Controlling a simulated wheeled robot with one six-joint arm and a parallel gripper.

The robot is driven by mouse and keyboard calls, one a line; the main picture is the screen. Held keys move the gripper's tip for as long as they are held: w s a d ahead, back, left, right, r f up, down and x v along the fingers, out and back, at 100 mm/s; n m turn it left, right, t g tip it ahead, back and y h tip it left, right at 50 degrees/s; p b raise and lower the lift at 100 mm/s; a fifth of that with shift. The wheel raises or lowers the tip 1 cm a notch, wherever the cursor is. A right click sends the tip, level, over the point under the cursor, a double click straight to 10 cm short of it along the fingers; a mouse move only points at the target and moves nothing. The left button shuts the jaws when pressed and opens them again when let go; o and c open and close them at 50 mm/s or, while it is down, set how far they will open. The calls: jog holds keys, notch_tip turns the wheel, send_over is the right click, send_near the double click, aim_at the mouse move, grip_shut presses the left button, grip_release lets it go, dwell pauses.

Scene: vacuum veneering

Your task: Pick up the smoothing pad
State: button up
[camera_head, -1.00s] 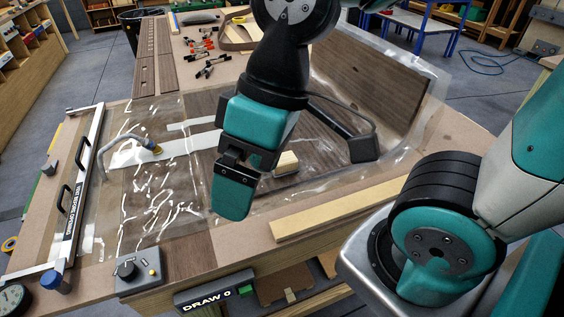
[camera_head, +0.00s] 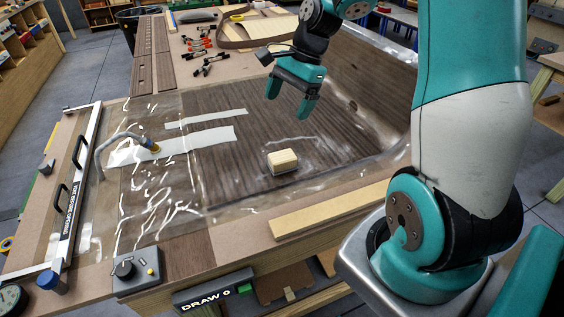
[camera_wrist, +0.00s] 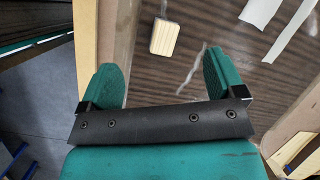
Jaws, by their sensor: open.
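The smoothing pad (camera_head: 282,161) is a small pale wooden block with a darker underside. It lies on the dark veneer panel (camera_head: 240,185) under clear film, near the panel's front edge. In the wrist view the pad (camera_wrist: 164,38) shows ahead of the fingertips, roughly between their lines. My gripper (camera_head: 287,106) has teal fingers and is open and empty. It is above the panel, behind the pad in the head view and apart from it. In the wrist view both fingers (camera_wrist: 160,75) stand wide apart with nothing between them.
A pale wood strip (camera_head: 330,208) lies along the table's front edge. White tape strips (camera_head: 180,148) and a hose fitting (camera_head: 150,146) are on the left. A control box (camera_head: 137,270) sits at the front left corner. Clamps (camera_head: 205,60) lie at the back.

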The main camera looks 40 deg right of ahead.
jog(key=d+f+m, duration=0.4)
jog(key=d+m, duration=0.1)
jog(key=d, duration=0.2)
jog(key=p, duration=0.2)
send_near(284, 156)
jog(key=x, duration=0.5)
jog(key=shift+d+f, duration=0.2)
jog(key=shift+d, duration=0.15)
jog(key=shift+a+p+x, duration=0.15)
jog(key=shift+p+x, duration=0.55)
jog(key=shift+x, duration=0.8)
jog(key=shift+a+p+x, duration=0.15)
jog(key=shift+p+x, duration=0.5)
jog(key=shift+x, duration=0.85)
jog(key=shift+w+r, duration=0.1)
jog(key=shift+r, duration=0.05)
jog(key=c, duration=1.1)
